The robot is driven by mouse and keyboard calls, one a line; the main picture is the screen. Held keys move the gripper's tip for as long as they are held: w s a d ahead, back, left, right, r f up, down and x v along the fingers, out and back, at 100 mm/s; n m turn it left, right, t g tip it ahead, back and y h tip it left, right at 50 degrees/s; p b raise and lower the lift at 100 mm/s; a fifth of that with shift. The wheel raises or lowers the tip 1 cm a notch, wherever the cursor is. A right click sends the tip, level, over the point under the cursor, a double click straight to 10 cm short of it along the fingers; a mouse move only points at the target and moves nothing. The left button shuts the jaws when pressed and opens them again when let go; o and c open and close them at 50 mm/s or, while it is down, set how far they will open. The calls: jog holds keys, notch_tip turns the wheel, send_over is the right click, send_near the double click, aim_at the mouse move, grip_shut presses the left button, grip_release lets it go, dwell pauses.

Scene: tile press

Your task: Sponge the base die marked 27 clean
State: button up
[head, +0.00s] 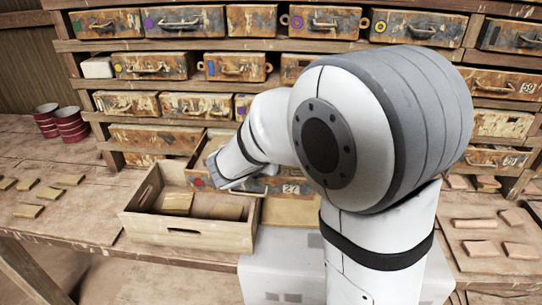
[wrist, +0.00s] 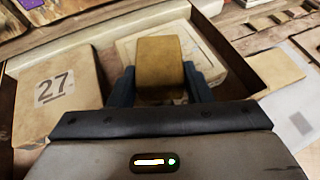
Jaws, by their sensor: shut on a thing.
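A tan block marked 27 (wrist: 58,92) lies at the left inside an open drawer (wrist: 112,30) in the wrist view. A paler block (wrist: 213,62) with a raised edge lies to its right; I see no number on it. My gripper (wrist: 160,82) is shut on a yellow-brown sponge (wrist: 160,58). The sponge is over the paler block and hides part of it; I cannot tell whether they touch. In the head view my gripper (head: 217,172) is at the pulled-out drawer (head: 270,188), and the arm hides much of the drawer's inside.
A wooden crate (head: 185,238) with several tan blocks stands just in front of the drawer. Racks of worn drawers (head: 183,20) fill the back. Red cups (head: 70,125) stand at the left. Small tiles lie on the bench at left (head: 28,210) and right (head: 480,248).

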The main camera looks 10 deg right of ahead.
jog(key=shift+d, duration=0.1)
jog(key=shift+s+d+b, duration=0.2)
jog(key=shift+d+b, duration=0.05)
jog(key=shift+d, duration=0.45)
jog(key=shift+s+d+b, duration=0.2)
jog(key=shift+s+d, duration=0.05)
jog(key=shift+d, duration=0.4)
jog(key=shift+s+d+b, duration=0.2)
jog(key=shift+d+b, duration=0.05)
jog(key=shift+d, duration=0.45)
jog(key=shift+f+b, duration=0.65)
jog(key=shift+w+d, duration=0.2)
jog(key=shift+w, duration=0.6)
jog(key=shift+w, duration=0.1)
jog(key=shift+w+d+f, duration=0.1)
jog(key=shift+w+d, duration=0.15)
jog(key=shift+w, duration=0.4)
